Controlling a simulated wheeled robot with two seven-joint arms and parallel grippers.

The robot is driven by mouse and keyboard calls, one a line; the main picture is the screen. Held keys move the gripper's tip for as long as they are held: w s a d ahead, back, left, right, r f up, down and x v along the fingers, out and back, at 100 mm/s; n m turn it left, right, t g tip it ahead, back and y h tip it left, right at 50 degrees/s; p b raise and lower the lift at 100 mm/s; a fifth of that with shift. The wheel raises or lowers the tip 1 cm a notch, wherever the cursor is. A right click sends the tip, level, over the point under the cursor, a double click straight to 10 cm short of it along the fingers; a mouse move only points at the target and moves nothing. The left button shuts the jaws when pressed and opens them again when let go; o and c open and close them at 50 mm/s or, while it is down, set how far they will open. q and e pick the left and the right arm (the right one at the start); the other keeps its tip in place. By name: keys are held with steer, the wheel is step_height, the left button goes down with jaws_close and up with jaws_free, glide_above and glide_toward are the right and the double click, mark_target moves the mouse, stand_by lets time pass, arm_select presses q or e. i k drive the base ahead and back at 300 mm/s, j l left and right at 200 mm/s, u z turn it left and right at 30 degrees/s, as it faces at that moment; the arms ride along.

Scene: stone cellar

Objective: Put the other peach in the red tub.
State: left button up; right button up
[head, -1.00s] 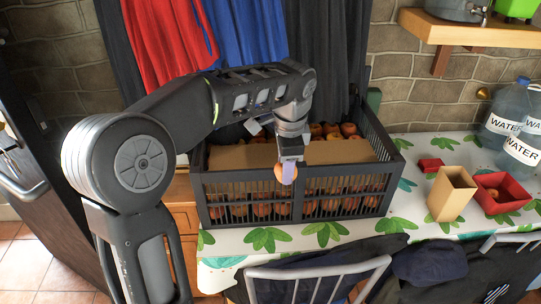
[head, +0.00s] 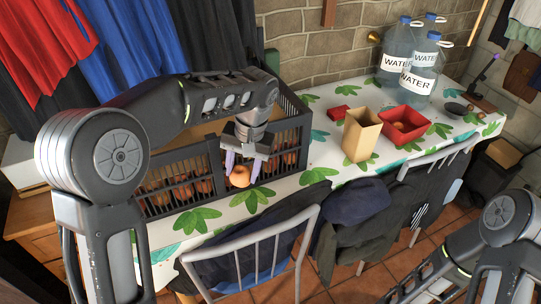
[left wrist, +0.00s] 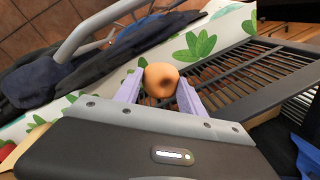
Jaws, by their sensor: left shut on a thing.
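My left gripper (head: 243,168) is shut on an orange peach (head: 239,176), held in front of the black crate's front side. In the left wrist view the peach (left wrist: 160,80) sits between the two pale lilac fingers (left wrist: 158,92). The red tub (head: 424,127) stands on the table to the right, beyond the tan box, with a peach (head: 402,126) inside. The held peach is well apart from the tub. Part of my right arm shows at the bottom right, but its gripper does not.
The black slatted crate (head: 187,167) holds several peaches. Water bottles (head: 418,82) stand behind the tub. Chairs with clothes (head: 355,203) line the table's front edge.

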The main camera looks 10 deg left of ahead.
mark_target(406, 130)
steer(key=i+l, duration=0.15)
steer(key=l, duration=0.25)
steer(key=i+l, duration=0.1)
steer(key=l, duration=0.25)
steer(key=i+l, duration=0.15)
steer(key=l, duration=0.25)
steer(key=i+l, duration=0.1)
steer(key=l, duration=0.3)
steer(key=i+l, duration=0.15)
steer(key=l, duration=0.2)
steer(key=i+l, duration=1.3)
steer(key=l, duration=0.2)
